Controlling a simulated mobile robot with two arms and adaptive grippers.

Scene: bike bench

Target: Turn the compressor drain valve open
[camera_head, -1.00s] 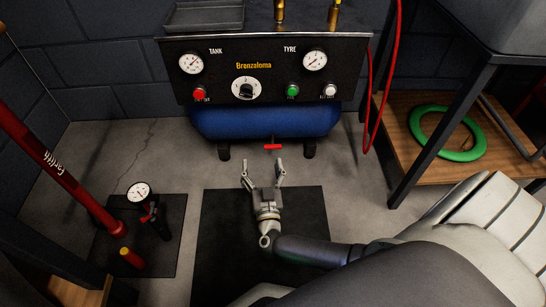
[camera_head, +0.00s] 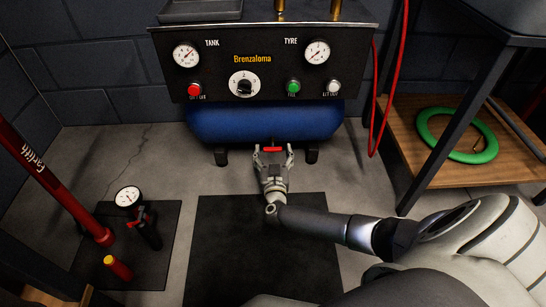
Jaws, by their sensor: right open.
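The compressor's blue tank (camera_head: 265,122) lies under its dark control panel (camera_head: 318,82). The drain valve is the small red handle (camera_head: 272,149) below the middle of the tank. My right gripper (camera_head: 273,152) is open, with its two fingers to the left and right of the red handle. The handle shows between the fingertips, and I cannot tell whether they touch it. My left gripper is not in view.
A red floor pump (camera_head: 50,178) with a gauge stands on a dark mat at the left. A red hose (camera_head: 384,95) hangs right of the compressor. A wooden shelf with a green ring (camera_head: 425,133) stands at the right. A bare dark mat (camera_head: 240,260) lies in front.

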